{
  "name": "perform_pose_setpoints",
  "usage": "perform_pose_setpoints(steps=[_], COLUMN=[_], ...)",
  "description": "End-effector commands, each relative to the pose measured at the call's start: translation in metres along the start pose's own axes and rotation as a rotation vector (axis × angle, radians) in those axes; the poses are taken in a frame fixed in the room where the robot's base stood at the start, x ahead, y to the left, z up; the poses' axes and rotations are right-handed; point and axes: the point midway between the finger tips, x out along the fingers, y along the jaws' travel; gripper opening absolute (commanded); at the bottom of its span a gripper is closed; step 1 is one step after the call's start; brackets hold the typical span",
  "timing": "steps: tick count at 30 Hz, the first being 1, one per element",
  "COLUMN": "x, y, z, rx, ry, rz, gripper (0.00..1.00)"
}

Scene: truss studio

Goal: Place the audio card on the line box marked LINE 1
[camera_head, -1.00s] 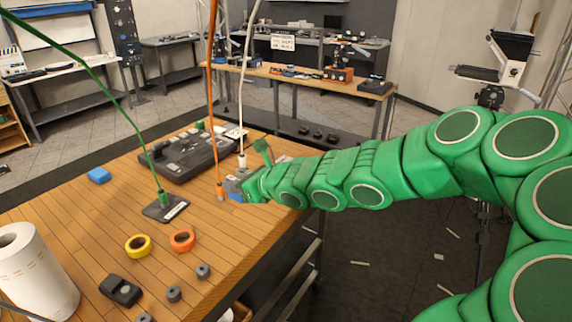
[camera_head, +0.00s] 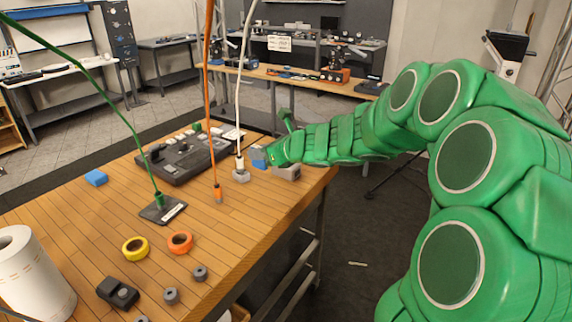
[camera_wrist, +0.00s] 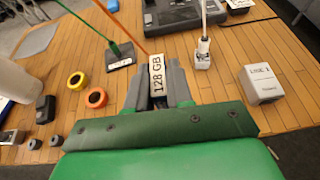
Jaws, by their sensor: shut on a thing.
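My gripper (camera_wrist: 157,82) is shut on the audio card, whose white label (camera_wrist: 157,74) reads "128 GB" between the two grey fingers in the wrist view. The fingers hide the card's sides. In the head view my gripper (camera_head: 264,158) is above the far right part of the table, and the card cannot be made out clearly. The line box marked LINE 1 (camera_wrist: 262,84) is a pale grey block to the right of my gripper in the wrist view. In the head view the box (camera_head: 288,173) sits near the table's right edge, partly behind my arm.
A white cable (camera_head: 239,130) ends in a plug on a small grey block beside my gripper. An orange cable (camera_head: 209,110) and a green cable (camera_head: 100,102) stretch upward. A dark mixer (camera_head: 186,160) lies behind. Tape rolls (camera_head: 180,243) and a paper roll stand at front left.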

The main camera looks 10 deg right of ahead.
Motion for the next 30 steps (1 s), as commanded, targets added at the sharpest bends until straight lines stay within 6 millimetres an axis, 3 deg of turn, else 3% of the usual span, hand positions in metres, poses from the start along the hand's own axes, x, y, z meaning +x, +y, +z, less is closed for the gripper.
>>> perform_pose_setpoints(steps=[1,15,24,30], x=[-0.001,-0.014,-0.018,-0.004], y=[-0.014,-0.109,-0.134,-0.147], z=[0.001,0.004,-0.006,-0.009], rx=[-0.002,-0.015,-0.015,-0.017], ry=[0.001,-0.001,0.001,0.001], rz=[-0.005,0.030,0.038,0.038], gripper=[0.00,0.00,0.00,0.00])
